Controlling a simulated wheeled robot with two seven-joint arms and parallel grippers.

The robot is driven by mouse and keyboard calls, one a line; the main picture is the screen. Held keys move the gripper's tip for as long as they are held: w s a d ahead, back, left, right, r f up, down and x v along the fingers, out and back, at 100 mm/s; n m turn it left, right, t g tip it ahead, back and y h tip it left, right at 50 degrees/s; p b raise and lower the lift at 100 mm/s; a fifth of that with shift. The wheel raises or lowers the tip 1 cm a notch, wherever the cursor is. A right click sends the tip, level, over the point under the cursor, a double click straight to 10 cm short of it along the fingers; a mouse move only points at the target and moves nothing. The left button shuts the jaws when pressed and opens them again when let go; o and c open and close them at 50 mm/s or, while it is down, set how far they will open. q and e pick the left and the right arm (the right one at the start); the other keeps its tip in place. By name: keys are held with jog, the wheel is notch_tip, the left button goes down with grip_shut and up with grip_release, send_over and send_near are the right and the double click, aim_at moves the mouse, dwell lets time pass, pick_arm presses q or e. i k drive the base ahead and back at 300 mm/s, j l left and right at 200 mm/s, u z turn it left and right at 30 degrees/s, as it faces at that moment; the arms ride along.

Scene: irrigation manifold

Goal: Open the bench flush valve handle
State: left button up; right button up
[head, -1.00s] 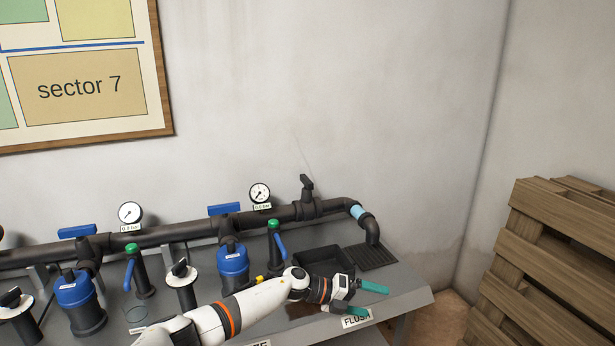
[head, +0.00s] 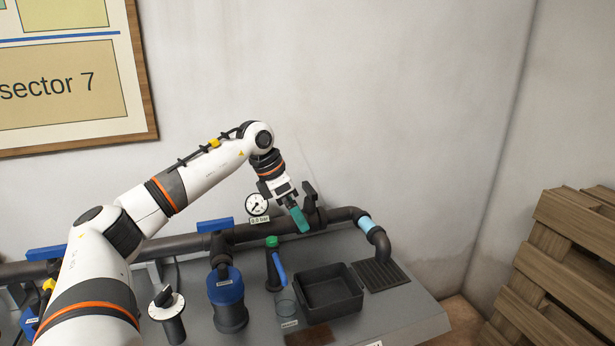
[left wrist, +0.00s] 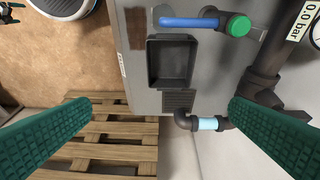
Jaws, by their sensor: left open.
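The flush valve handle is most likely the black lever (head: 309,190) standing up from the dark pipe (head: 260,231) near its right end, with no label seen on it. My left gripper (head: 300,218) is open and points down just left of and in front of this lever; whether it touches cannot be told. In the left wrist view the two green fingers (left wrist: 158,122) are wide apart with nothing held between them. A dark part of the pipe fitting (left wrist: 295,117) shows beside the right finger, which hides some of it. My right gripper is not in view.
A black basin (head: 330,291) and a drain grate (head: 380,275) sit on the grey bench. A blue-handled, green-capped valve (head: 276,264), a blue filter (head: 227,290) and a gauge (head: 257,205) stand close by. Wooden pallets (head: 570,260) stand at right.

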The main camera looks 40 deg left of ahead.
aim_at(311, 193)
jog(key=i+j, duration=0.35)
jog(key=j, duration=0.15)
jog(key=i+j, duration=0.4)
jog(key=j, duration=0.15)
